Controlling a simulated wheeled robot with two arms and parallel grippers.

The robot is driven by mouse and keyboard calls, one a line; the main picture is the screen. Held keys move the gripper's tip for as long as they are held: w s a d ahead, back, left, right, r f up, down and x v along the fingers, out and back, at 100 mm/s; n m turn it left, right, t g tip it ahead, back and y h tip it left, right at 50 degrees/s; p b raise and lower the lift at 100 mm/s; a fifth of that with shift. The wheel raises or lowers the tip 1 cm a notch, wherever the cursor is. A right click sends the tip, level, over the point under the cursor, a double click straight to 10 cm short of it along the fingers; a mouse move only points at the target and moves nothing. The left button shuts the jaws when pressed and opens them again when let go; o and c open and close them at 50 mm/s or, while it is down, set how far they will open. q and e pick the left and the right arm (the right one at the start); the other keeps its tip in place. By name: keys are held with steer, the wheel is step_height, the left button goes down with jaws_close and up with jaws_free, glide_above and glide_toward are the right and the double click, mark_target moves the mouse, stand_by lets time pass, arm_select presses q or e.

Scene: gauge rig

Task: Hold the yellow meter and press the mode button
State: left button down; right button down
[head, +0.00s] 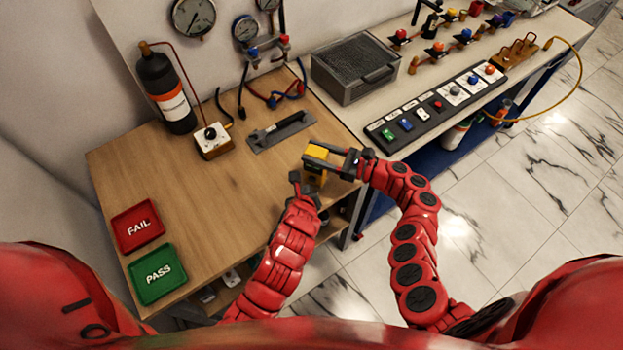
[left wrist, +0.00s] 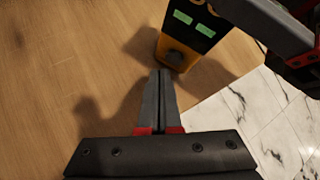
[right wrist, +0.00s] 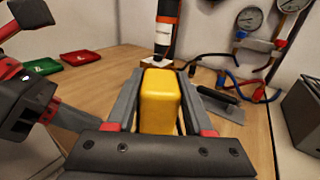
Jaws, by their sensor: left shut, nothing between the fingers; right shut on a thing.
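The yellow meter (head: 317,153) is held above the wooden bench near its right edge. In the right wrist view its plain yellow side (right wrist: 159,100) sits between the fingers of my right gripper (head: 322,158), which is shut on it. In the left wrist view the meter's dark face (left wrist: 190,32) shows two green display patches and a round dark knob or button (left wrist: 174,58) near its lower end; I cannot read any label. My left gripper (left wrist: 160,74) is shut and empty, its tips just short of that end of the meter. It also shows in the head view (head: 296,180).
A red FAIL tray (head: 139,215) and a green PASS tray (head: 168,276) lie on the bench at left. A button panel (head: 437,108) is at right.

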arm_select(q)
steer(key=shift+w+d, duration=0.2)
steer(key=shift+w, duration=0.2)
steer(key=shift+w+d, duration=0.15)
steer(key=shift+w, duration=0.25)
stand_by(0.7)
steer(key=shift+s, duration=0.2)
steer(key=shift+s+a, duration=0.35)
steer(key=shift+s, duration=0.3)
steer(key=shift+s+a, duration=0.3)
steer(key=shift+s, duration=0.5)
steer(key=shift+s+a, duration=0.25)
steer(key=shift+s, duration=0.5)
steer(key=shift+s+a, duration=0.3)
steer(key=shift+s, duration=0.5)
